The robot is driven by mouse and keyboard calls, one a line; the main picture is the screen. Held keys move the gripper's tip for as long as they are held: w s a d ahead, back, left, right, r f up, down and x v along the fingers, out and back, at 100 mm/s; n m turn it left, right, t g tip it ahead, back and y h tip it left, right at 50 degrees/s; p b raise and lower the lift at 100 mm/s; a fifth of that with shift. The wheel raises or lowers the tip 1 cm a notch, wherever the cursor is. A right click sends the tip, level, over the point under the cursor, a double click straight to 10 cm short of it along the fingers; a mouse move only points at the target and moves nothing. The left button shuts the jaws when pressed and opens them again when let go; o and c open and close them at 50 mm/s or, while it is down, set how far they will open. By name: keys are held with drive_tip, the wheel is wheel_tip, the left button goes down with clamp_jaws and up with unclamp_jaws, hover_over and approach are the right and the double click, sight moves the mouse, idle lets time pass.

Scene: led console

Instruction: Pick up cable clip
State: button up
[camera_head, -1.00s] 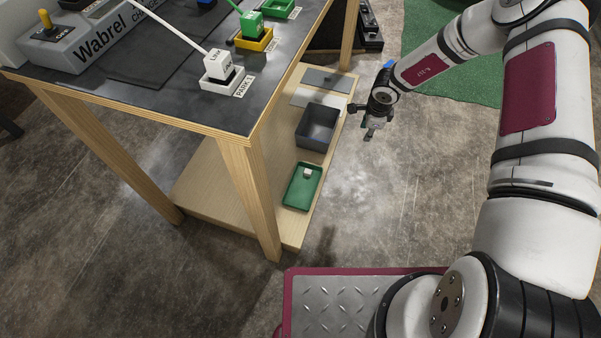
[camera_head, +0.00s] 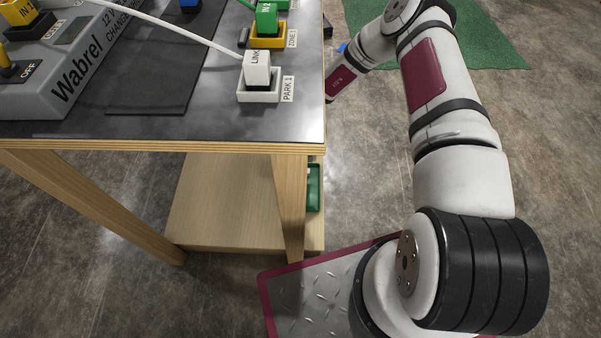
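I cannot make out a cable clip for certain in the current view. A green tray (camera_head: 314,190) on the lower shelf shows only as a narrow strip to the right of the front table leg. The small pale block seen in it earlier cannot be clearly made out now. My gripper is hidden; my forearm runs down to the right edge of the tabletop and its end is out of sight behind that edge.
The table (camera_head: 150,145) carries a grey Wabrel console (camera_head: 75,75), a white LINK plug (camera_head: 257,68) in the PARK 1 holder (camera_head: 258,94) and a green plug (camera_head: 267,18). The wooden lower shelf (camera_head: 215,200) is mostly bare.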

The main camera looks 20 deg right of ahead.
drive_tip(key=b, duration=0.3)
hover_over(309, 171)
wheel_tip(309, 171, down, 7)
drive_tip(key=shift+w+r, duration=0.1)
drive_tip(key=shift+f+b, duration=1.6)
drive_tip(key=shift+f, duration=1.1)
drive_tip(key=c, duration=0.6)
